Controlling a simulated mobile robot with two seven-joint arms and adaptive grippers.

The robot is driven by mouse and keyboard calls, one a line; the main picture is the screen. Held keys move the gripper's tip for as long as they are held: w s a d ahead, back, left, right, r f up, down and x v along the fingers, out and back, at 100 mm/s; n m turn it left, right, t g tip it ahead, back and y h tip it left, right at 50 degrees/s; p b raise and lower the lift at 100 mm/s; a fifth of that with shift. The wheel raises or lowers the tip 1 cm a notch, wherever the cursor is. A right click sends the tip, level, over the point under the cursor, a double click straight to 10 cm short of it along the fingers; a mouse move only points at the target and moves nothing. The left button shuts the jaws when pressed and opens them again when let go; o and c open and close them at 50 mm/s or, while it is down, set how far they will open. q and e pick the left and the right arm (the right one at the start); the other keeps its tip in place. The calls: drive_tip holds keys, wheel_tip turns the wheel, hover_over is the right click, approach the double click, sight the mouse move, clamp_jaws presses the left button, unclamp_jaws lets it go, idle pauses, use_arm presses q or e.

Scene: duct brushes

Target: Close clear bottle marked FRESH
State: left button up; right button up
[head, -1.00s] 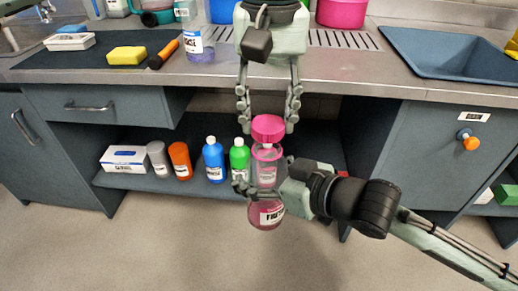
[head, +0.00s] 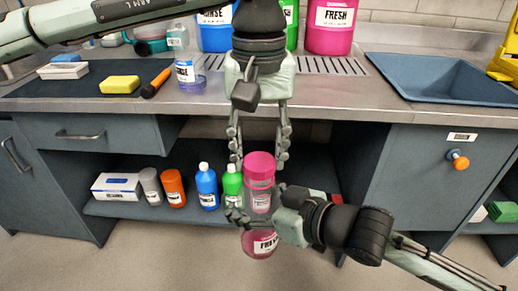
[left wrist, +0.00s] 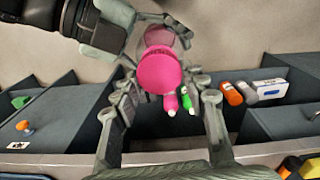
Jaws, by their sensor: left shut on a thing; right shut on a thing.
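The clear bottle marked FRESH (head: 262,243) holds pink liquid and stands upright in the air before the lower shelf. My right gripper (head: 257,213) is shut around its middle and hides part of it. A pink cap (head: 260,167) is at the bottle's top, and also shows large in the left wrist view (left wrist: 158,70). My left gripper (head: 259,155) comes from above and is shut on the cap, one finger on each side. Its fingers also show in the left wrist view (left wrist: 162,82). I cannot tell whether the cap is screwed tight.
The counter (head: 330,98) is just behind my left gripper. A sponge (head: 119,84), a small jar (head: 191,77) and a sink (head: 440,80) are on it. Several bottles, including a blue one (head: 207,188), stand on the lower shelf. A pink container (head: 331,28) stands at the back.

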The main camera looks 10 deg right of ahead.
use_arm(q)
drive_tip(key=shift+f, duration=0.55)
drive_tip(key=m, duration=0.5)
drive_tip(key=shift+s+d+m, duration=0.1)
drive_tip(key=shift+m, duration=0.3)
drive_tip(key=m, duration=0.7)
drive_tip(key=o, duration=0.7)
drive_tip(key=shift+r, duration=2.2)
